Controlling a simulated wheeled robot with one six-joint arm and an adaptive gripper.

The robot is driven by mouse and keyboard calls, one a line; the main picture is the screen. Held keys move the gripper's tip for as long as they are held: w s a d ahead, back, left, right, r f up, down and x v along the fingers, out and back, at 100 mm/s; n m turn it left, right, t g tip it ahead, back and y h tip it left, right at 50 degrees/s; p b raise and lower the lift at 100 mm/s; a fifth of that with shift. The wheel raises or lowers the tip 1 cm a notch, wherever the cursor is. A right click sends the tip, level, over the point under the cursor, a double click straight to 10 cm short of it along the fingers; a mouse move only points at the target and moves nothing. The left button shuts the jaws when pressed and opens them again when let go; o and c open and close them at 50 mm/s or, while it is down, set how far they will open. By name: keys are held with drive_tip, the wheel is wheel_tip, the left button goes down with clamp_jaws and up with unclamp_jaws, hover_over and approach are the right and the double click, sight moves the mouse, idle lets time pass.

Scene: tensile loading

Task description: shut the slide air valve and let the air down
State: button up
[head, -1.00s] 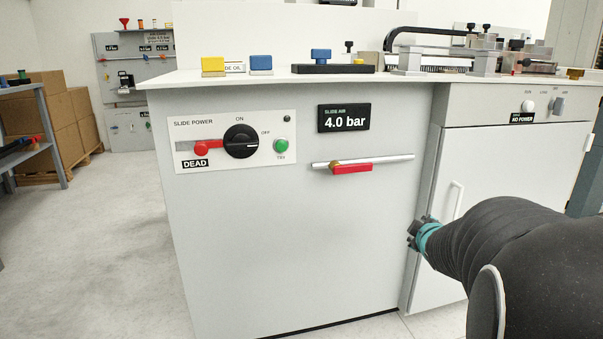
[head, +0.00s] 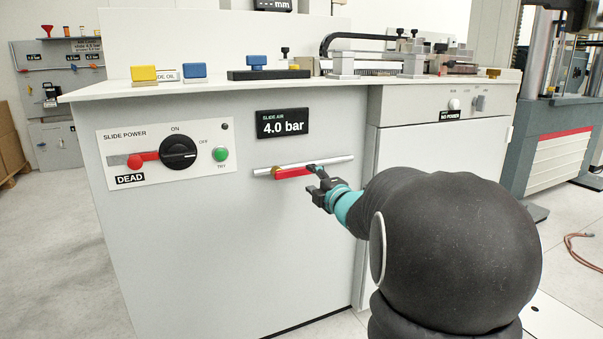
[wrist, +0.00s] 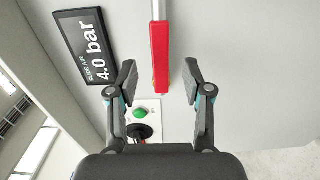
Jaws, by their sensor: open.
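The slide air valve has a red lever (head: 293,173) lying level along a thin metal pipe (head: 335,161) on the grey cabinet front, with a brass body (head: 276,171) at the lever's left end. The slide air display (head: 282,123) above it reads 4.0 bar. My gripper (head: 317,182) is at the lever's right end in the head view. In the wrist view my gripper (wrist: 160,80) is open. The red lever (wrist: 160,55) reaches into the space between its fingers, nearer the right one.
The slide power panel (head: 165,155) is to the left, with a black knob (head: 179,152), a green button (head: 220,154) and a DEAD label. The worktop (head: 215,85) overhangs above, carrying yellow and blue blocks and a fixture. Clear floor lies at left.

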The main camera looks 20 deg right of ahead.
sight(303, 172)
drive_tip(key=w, duration=0.7)
clamp_jaws()
